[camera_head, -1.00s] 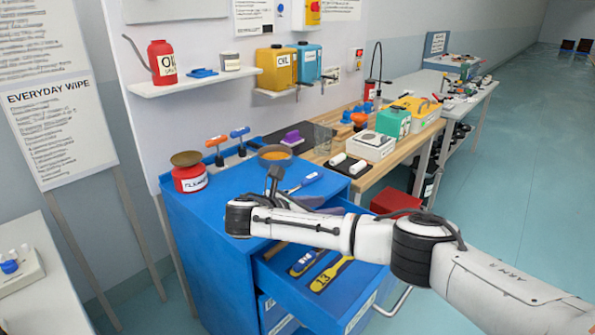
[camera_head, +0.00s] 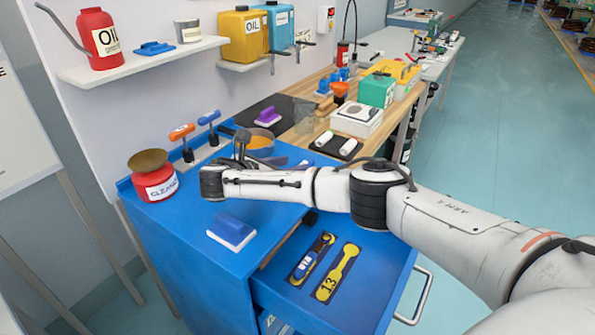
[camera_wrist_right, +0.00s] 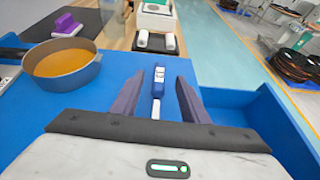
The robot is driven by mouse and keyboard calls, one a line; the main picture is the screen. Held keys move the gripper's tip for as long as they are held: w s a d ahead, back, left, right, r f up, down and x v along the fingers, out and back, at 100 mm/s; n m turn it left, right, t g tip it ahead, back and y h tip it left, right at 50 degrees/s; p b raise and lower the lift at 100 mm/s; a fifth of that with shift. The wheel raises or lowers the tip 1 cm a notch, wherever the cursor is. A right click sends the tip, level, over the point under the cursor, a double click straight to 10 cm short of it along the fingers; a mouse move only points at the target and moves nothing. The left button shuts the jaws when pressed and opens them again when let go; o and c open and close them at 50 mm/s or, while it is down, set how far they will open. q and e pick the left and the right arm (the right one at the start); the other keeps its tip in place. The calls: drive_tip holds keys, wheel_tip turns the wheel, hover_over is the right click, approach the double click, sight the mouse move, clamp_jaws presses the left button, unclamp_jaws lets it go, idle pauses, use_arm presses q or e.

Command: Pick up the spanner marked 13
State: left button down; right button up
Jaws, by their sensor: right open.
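My right gripper (camera_wrist_right: 158,80) is open. In the right wrist view its two dark fingers stand on either side of a spanner with a blue and white handle (camera_wrist_right: 159,75) on the blue cabinet top; its marking is too small to read. Whether the fingers are level with it or above it I cannot tell. In the head view my right arm largely hides this spot. In the open drawer (camera_head: 345,300), a yellow spanner shape marked 13 (camera_head: 337,272) lies on a dark panel. Beside it is a blue-handled spanner (camera_head: 308,262). My left gripper is not in view.
An orange-filled pan (camera_wrist_right: 62,66) sits left of the gripper. A red cleaner tin (camera_head: 153,180), a blue-and-white block (camera_head: 232,232) and two upright T-handled tools (camera_head: 183,140) stand on the cabinet. The drawer juts out in front below my arm.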

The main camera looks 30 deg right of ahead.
drive_tip(key=x, duration=0.4)
drive_tip(key=shift+s+a+f, duration=0.1)
drive_tip(key=shift+a+f, duration=0.05)
drive_tip(key=shift+f, duration=0.05)
drive_tip(key=shift+d+f, duration=0.15)
drive_tip(key=shift+d, duration=0.15)
clamp_jaws()
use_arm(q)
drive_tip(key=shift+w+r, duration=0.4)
